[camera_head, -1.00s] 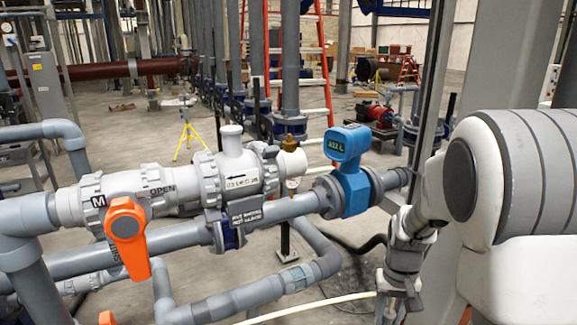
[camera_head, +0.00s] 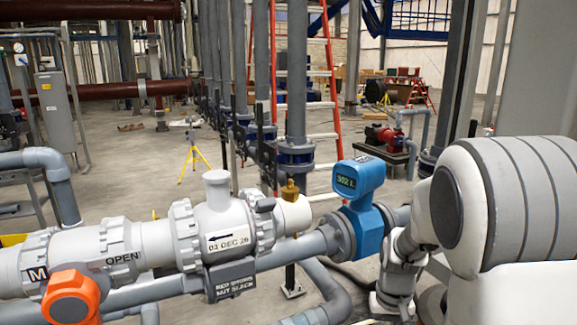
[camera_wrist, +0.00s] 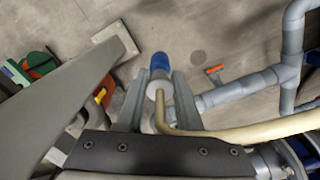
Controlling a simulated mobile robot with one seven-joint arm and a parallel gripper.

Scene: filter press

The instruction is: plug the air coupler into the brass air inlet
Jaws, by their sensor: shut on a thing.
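The air coupler (camera_wrist: 159,66) shows in the wrist view as a short cylinder with a blue front end and a grey body. A beige hose (camera_wrist: 250,134) bends out of its rear and runs right. My gripper (camera_wrist: 160,92) is shut on the coupler, one finger on each side. The brass air inlet (camera_head: 290,190) stands upright on the white pipe end in the head view, between the grey valve body and the blue meter. It cannot be made out in the wrist view. My gripper is not visible in the head view; my arm is at the right, and the coupler is apart from the inlet.
A blue flow meter (camera_head: 360,184) stands between the inlet and my arm. Grey pipes (camera_wrist: 235,92) run at the right of the wrist view. Open floor (camera_head: 130,165) lies behind the pipework.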

